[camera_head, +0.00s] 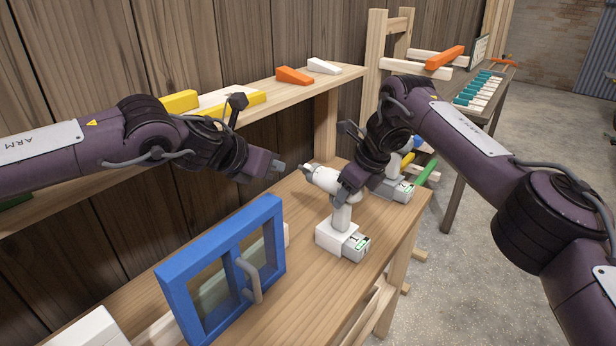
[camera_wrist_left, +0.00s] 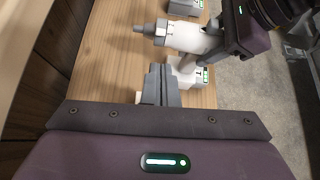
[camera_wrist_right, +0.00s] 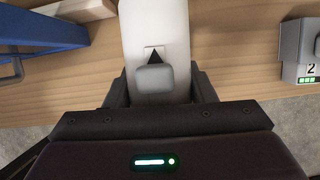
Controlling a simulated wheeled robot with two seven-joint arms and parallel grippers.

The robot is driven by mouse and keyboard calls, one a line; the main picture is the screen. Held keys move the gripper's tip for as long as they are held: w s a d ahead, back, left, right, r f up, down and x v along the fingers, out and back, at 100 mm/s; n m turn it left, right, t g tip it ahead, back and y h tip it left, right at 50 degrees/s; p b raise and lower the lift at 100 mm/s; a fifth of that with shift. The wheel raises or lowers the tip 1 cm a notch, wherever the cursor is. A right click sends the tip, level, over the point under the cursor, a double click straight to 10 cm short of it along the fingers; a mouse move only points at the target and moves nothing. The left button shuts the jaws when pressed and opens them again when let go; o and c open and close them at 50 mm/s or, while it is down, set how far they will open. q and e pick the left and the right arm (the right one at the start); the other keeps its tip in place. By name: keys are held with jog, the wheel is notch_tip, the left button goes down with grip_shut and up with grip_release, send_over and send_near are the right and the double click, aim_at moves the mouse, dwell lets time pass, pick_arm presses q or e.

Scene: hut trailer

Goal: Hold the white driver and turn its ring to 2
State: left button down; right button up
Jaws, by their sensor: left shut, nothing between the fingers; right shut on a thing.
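The white driver (camera_head: 341,218) stands upright on its block-like base on the workbench, nose pointing left. It also shows in the left wrist view (camera_wrist_left: 192,40), and its white body with a black triangle in the right wrist view (camera_wrist_right: 155,28). The ring (camera_wrist_left: 161,31) is near the nose; its small dark mark is too small to read surely. My right gripper (camera_wrist_right: 160,88) is shut on the driver's body from the rear side. My left gripper (camera_head: 279,166) is shut and empty, left of the nose and apart from it; its fingers also show in the left wrist view (camera_wrist_left: 157,85).
A blue framed panel with a handle (camera_head: 172,285) stands front left. A shelf (camera_head: 305,86) with orange, white and yellow pieces runs along the wooden wall.

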aim_at(308, 165)
pick_arm(q)
jog(key=shift+m, duration=0.5)
jog(key=x, duration=0.9)
jog(key=shift+w+f, duration=0.15)
jog(key=shift+f, duration=0.2)
jog(key=shift+w+d+r+g+y, duration=0.3)
jog(key=shift+r+g+y, duration=0.25)
jog(key=shift+g, duration=0.15)
jog(key=shift+w+d+r, duration=0.3)
jog(key=shift+w+r, duration=0.05)
jog(key=shift+r, duration=0.15)
jog(key=shift+w+d+r, duration=0.5)
jog(key=shift+w, duration=0.15)
jog(key=shift+w+d, duration=0.1)
jog(key=shift+r, duration=0.15)
